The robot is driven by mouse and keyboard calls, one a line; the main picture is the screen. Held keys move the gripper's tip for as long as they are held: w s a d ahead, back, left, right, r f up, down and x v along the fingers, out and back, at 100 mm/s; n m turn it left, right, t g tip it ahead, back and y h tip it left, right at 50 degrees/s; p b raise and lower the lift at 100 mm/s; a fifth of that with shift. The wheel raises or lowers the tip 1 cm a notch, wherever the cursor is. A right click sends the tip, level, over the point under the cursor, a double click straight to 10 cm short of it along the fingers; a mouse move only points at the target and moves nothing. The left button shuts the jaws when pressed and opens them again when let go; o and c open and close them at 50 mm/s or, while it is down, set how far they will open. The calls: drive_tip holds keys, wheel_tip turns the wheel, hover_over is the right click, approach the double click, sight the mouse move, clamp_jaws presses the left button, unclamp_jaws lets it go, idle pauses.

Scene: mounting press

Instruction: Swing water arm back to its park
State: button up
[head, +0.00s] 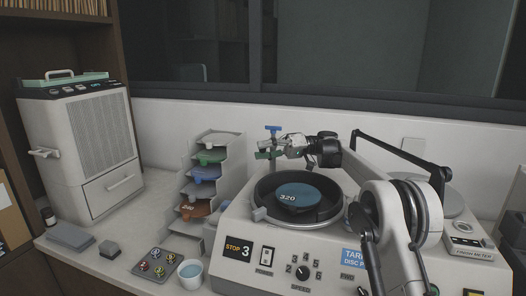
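My gripper (276,151) is above the back left of the round bowl (258,205) of the grey press machine. It is beside a small fitting with a blue T-shaped top (273,128), which I take to be part of the water arm. Most of that fitting is hidden by my gripper, and I cannot tell whether they touch. The fingers are too small to show whether they are open or shut. A blue disc (295,196) marked 320 lies in the bowl. A black bar (400,149) stands behind my arm; I cannot tell whether it belongs to the water arm.
A stepped rack (213,143) with coloured discs stands left of the machine. A white cup (190,273) and a tray of small round samples (158,265) sit in front of it. A grey cabinet (82,140) stands at the far left. The wall and window ledge close off the back.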

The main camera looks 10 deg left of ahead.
drive_tip(key=v, duration=0.7)
drive_tip(key=shift+d, duration=0.15)
drive_tip(key=shift+w, duration=0.15)
drive_tip(key=s+d+r+m+t+h, duration=0.2)
drive_tip(key=s+r+m+t+h, duration=0.1)
drive_tip(key=s+r+m+t, duration=0.3)
drive_tip(key=s+d+m+t+h, duration=0.1)
drive_tip(key=s+d+h, duration=0.15)
drive_tip(key=s, duration=0.45)
drive_tip(key=s+d+m+t+h, duration=0.2)
drive_tip(key=s+d, duration=0.2)
drive_tip(key=s, duration=0.3)
drive_tip(key=s+d+f+m+t+h, duration=0.1)
drive_tip(key=s+d+f+t+h, duration=0.1)
drive_tip(key=s+d+f, duration=0.3)
drive_tip(key=s+d+f+m+t+h, duration=0.1)
drive_tip(key=s+d+f+h, duration=0.3)
drive_tip(key=s, duration=1)
drive_tip(key=s+d+f+m+t+h, duration=0.1)
drive_tip(key=s+d+f+t+h, duration=0.1)
drive_tip(key=s+d+f, duration=0.6)
drive_tip(key=shift+s+d+t+h, duration=0.45)
drive_tip(key=shift+s+d, duration=0.3)
drive_tip(key=shift+s, duration=0.3)
